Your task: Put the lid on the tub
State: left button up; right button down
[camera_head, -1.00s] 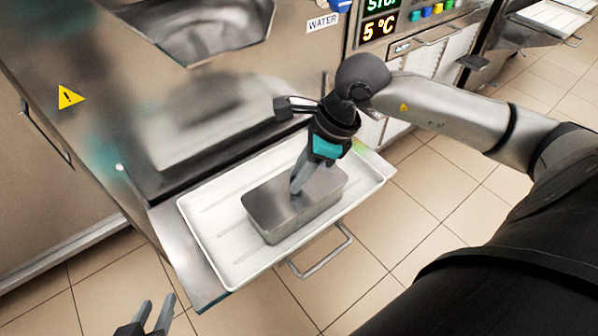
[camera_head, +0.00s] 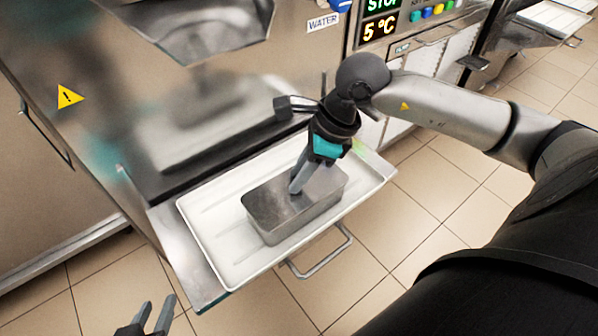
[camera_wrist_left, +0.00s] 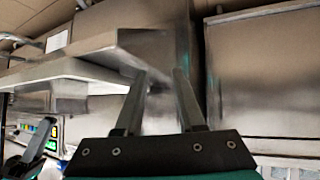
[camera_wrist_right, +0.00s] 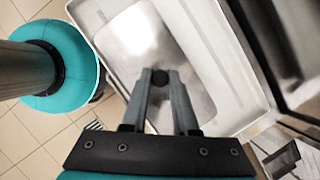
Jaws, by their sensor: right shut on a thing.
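A metal tub (camera_head: 280,226) stands in a white tray, with its flat metal lid (camera_head: 268,200) lying on top. In the head view the lid looks level and seated on the rim, but I cannot tell how tightly. My right gripper (camera_head: 296,190) is over the middle of the lid, fingers pointing down. In the right wrist view its fingers (camera_wrist_right: 160,80) are closed around a small dark knob (camera_wrist_right: 160,77) on the lid (camera_wrist_right: 150,40). My left gripper (camera_head: 155,308) is at the lower left, away from the tub. In the left wrist view its fingers (camera_wrist_left: 161,75) are apart and empty.
The white tray (camera_head: 232,270) rests on a metal shelf in front of the freezer (camera_head: 120,130). A handle bar (camera_head: 325,262) sticks out at the front of the shelf. The tray's left part is bare. Tiled floor (camera_head: 440,215) lies free at the right.

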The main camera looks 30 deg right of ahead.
jog(key=shift+f, duration=0.1)
dwell(0.5)
jog(key=c, duration=0.5)
grip_release()
jog(key=o, duration=0.5)
jog(key=shift+r+p, duration=2.35)
jog(key=shift+r, duration=1.2)
